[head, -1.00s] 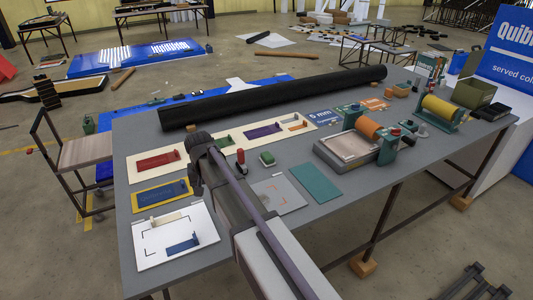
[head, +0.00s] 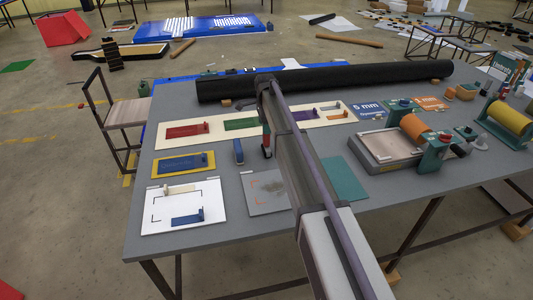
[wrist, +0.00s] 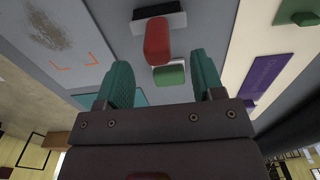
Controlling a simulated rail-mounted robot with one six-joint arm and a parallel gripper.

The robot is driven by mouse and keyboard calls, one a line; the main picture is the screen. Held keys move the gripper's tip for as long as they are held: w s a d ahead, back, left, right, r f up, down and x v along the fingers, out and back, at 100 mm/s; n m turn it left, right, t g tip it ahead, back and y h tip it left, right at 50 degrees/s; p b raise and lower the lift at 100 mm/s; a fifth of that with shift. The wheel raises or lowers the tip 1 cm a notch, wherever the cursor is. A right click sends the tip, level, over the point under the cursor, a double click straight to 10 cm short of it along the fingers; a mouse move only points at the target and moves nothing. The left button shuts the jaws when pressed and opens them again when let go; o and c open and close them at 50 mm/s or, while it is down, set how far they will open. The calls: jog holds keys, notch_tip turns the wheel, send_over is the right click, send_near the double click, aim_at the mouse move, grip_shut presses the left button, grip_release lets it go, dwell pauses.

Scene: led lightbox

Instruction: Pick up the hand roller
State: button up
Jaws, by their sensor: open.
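The hand roller, with a red handle and a dark roller end, shows in the wrist view (wrist: 157,42) just beyond my fingers. In the head view its red part (head: 266,141) peeks out beside my arm, which hides the rest. My gripper (wrist: 162,68) is open, its two teal fingers spread to either side of the red handle as seen from the wrist. Nothing is held. A small green block (wrist: 169,76) sits right beside the handle, between the fingers in the picture. I cannot tell how far the fingertips are from the handle.
A blue upright piece (head: 238,150) stands left of my arm. A long black roll (head: 350,78) lies along the back of the grey table (head: 230,232). Colored panels and a white board (head: 183,207) lie at left. A tray press with an orange roller (head: 414,128) stands at right.

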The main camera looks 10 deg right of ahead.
aim_at(266, 136)
jog(key=shift+d+f, duration=0.15)
jog(key=shift+f, duration=0.35)
notch_tip(266, 136, down, 5)
jog(key=b, duration=0.5)
jog(key=shift+s+f, duration=0.15)
jog(key=shift+r, duration=0.25)
jog(key=c, duration=1.1)
